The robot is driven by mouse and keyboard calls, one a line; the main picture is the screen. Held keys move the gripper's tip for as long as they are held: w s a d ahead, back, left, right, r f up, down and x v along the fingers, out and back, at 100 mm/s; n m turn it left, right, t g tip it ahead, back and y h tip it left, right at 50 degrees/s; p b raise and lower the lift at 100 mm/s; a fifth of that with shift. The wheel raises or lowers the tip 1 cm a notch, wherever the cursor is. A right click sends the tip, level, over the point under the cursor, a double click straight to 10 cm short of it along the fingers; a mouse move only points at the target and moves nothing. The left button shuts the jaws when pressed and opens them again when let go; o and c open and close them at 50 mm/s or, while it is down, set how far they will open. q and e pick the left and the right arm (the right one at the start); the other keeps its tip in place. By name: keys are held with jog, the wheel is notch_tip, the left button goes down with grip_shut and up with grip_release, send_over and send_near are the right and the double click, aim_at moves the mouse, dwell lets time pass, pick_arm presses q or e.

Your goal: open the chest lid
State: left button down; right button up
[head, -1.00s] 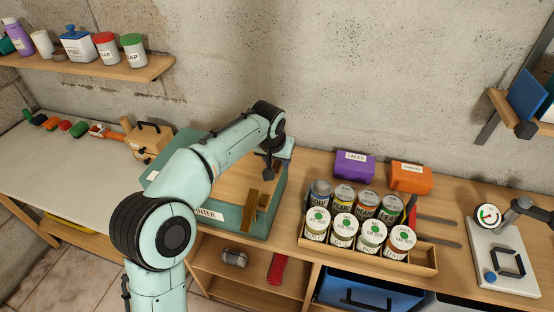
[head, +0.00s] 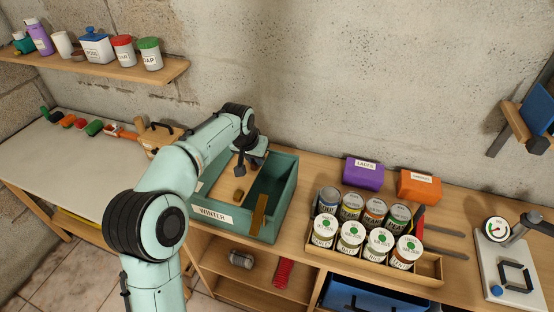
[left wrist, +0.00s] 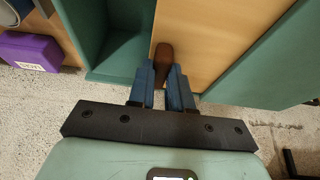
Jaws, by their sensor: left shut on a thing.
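The chest (head: 283,205) is a teal box labelled WINTER on the bench. Its lid (head: 217,183) is a flat light-wood panel, slid toward the left, and the right part of the chest is open, with its teal inside showing. A small wooden block (head: 238,195) sits near the lid's right edge, and a wooden strip (head: 259,214) stands at the front wall. My left gripper (head: 243,168) is over the lid. In the left wrist view its blue fingers are shut on a brown handle (left wrist: 163,52) at the edge of the lid (left wrist: 205,35). My right gripper is out of view.
A wooden box with a dark handle (head: 160,136) stands close left of the chest. To the right are a tray of cans (head: 430,268), a purple box (head: 363,173) and an orange box (head: 419,186). A shelf with jars (head: 165,73) hangs at upper left.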

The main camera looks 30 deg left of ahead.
pick_arm(q)
jog(key=shift+s+a, duration=0.25)
jog(key=shift+a, duration=1)
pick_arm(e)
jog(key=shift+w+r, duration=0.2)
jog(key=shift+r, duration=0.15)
pick_arm(q)
jog(key=c, duration=1)
grip_release()
jog(key=shift+c, duration=0.2)
jog(key=shift+d, duration=0.1)
jog(key=shift+r, duration=0.15)
jog(key=p+v, duration=0.1)
jog(key=v, duration=1.2)
jog(key=shift+s, duration=0.15)
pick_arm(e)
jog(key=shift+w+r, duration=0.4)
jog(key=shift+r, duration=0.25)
